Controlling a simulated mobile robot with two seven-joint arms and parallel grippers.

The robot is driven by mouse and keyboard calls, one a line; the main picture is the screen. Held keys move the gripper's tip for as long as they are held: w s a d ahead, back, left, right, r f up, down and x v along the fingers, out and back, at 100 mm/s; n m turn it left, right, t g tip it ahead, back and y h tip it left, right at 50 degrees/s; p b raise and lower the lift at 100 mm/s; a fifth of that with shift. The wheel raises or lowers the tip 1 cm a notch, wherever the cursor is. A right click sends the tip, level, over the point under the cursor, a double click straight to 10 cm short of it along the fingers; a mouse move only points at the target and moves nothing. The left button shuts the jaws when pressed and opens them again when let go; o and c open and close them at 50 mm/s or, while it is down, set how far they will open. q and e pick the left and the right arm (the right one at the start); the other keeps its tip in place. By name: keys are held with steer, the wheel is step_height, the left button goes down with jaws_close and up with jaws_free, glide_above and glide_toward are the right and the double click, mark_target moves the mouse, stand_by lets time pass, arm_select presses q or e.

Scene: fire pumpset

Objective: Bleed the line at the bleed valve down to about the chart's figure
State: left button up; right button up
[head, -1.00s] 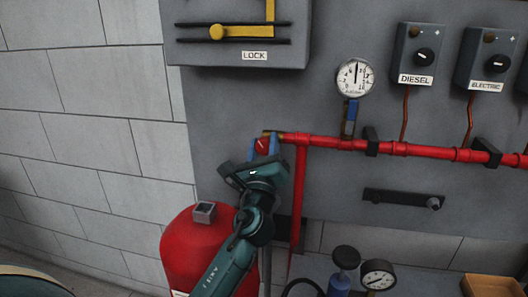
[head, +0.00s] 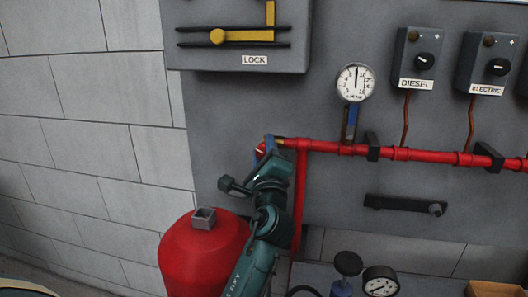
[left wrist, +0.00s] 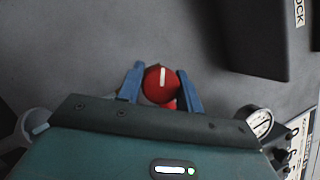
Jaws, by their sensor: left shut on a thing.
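The bleed valve's red round knob (left wrist: 161,84) with a white mark sits at the left end of the red pipe (head: 420,154). My left gripper (left wrist: 163,86) is shut on the knob, with a blue finger on each side of it. In the head view, my left gripper (head: 267,148) hides most of the knob. The round white gauge (head: 355,82) stands above the pipe on a blue-handled stem, its needle pointing about straight up. My right gripper is not in view.
A grey box with a yellow bar and LOCK label (head: 255,60) hangs above. DIESEL (head: 418,58) and ELECTRIC (head: 492,66) switch boxes are at the right. A red tank (head: 200,255) stands below left. A second gauge (head: 380,281) and a blue pump (head: 342,287) are below.

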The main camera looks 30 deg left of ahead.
arm_select(q)
steer(key=o, duration=1)
